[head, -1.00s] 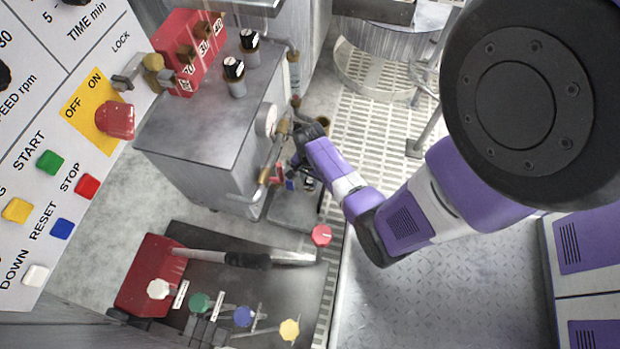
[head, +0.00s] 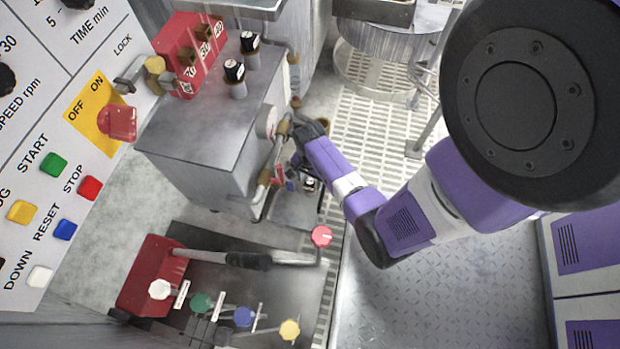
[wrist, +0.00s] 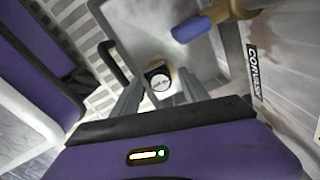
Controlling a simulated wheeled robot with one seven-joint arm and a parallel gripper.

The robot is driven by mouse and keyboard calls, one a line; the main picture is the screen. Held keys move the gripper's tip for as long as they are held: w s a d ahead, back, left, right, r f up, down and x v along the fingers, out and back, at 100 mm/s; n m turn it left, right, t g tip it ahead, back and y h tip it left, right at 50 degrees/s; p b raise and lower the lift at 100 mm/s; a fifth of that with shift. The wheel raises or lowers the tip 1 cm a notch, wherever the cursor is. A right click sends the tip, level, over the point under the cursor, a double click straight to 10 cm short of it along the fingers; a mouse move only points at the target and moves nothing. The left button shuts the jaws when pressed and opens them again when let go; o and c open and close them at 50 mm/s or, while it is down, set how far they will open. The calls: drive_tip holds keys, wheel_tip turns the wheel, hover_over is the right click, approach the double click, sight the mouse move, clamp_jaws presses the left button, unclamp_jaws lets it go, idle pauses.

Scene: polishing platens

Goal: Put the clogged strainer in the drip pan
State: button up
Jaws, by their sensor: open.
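A short round part with a black rim and a white-labelled top (wrist: 160,82), seemingly the strainer, is between my fingers in the wrist view. Its labelled top also shows small in the head view (head: 310,184). My gripper (wrist: 160,78) is open, with one finger on each side of it; I cannot tell whether they touch it. A grey shallow pan (wrist: 140,32), seemingly the drip pan, lies around and beneath it; it also shows beside the cabinet (head: 293,211). Whether the part rests on the pan floor is hidden.
A brass pipe with a blue-purple lever (wrist: 192,28) reaches over the pan close to my gripper. The grey cabinet (head: 205,125) carries two black-capped cylinders (head: 235,78) and a red rack (head: 190,48). A bent lever with a red knob (head: 321,236) stands near the pan.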

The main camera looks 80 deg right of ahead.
wheel_tip(320, 180, up, 11)
drive_tip(key=p, duration=0.5)
drive_tip(key=shift+s, duration=0.15)
